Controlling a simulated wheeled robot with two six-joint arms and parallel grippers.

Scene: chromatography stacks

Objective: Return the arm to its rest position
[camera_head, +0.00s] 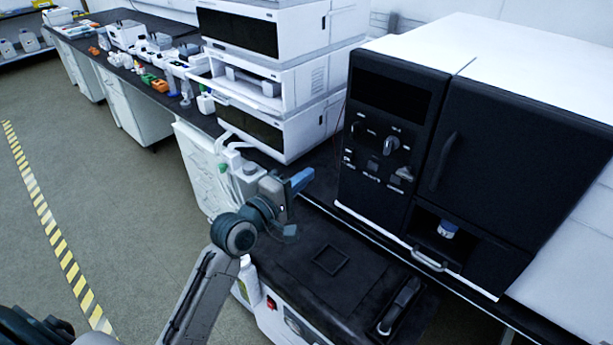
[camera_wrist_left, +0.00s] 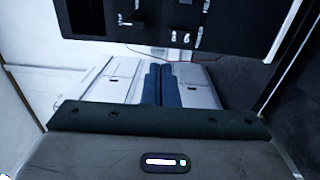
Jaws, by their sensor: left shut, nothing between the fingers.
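My left arm comes in from the bottom left in the head view. My left gripper (camera_head: 299,181) is in front of the stacked white instruments and to the left of the big black-fronted instrument (camera_head: 395,130). Its blue fingers point right and hold nothing. In the left wrist view the blue fingers of the left gripper (camera_wrist_left: 162,85) lie side by side, shut, with no object between them. The black panel with knobs (camera_wrist_left: 150,22) fills the top of that view. My right gripper is not in view.
White instruments (camera_head: 315,80) stand stacked behind the gripper. A blue-and-white container (camera_head: 447,229) sits in the open bay of the black-fronted instrument. A low black-topped unit (camera_head: 290,245) stands below the gripper.

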